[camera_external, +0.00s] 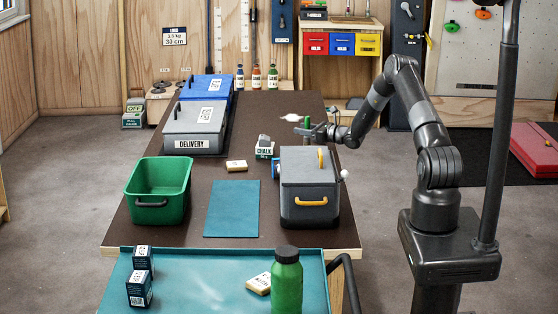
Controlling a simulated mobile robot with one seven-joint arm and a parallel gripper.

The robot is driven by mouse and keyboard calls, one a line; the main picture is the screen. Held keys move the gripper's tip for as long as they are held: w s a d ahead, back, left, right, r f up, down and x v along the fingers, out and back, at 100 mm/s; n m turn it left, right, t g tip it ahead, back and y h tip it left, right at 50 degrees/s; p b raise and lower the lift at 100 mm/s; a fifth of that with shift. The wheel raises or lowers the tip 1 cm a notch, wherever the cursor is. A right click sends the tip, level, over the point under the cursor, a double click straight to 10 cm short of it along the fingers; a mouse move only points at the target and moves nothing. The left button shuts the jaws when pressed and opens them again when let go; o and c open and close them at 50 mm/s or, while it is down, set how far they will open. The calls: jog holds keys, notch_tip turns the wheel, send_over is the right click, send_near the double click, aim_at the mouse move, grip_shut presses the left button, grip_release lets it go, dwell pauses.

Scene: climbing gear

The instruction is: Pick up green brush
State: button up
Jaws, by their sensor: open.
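My gripper (304,132) reaches in from the right over the far right part of the dark table, behind the grey box. It is open. A small upright green piece (307,121) shows right at the gripper. It may be the green brush, but it is too small to tell, and I cannot tell whether it touches the fingers. No other brush shape is clear in this view.
A grey lidded box (310,188) with a yellow handle stands in front of my gripper. A chalk box (264,149), a small block (236,166), a green bin (160,192) and a teal mat (232,209) lie left. A green bottle (287,281) stands on the front tray.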

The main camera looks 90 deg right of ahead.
jog(key=shift+w+d, duration=0.15)
jog(key=shift+w, duration=0.05)
jog(key=shift+c, duration=0.5)
grip_shut()
jog(key=shift+r, duration=0.1)
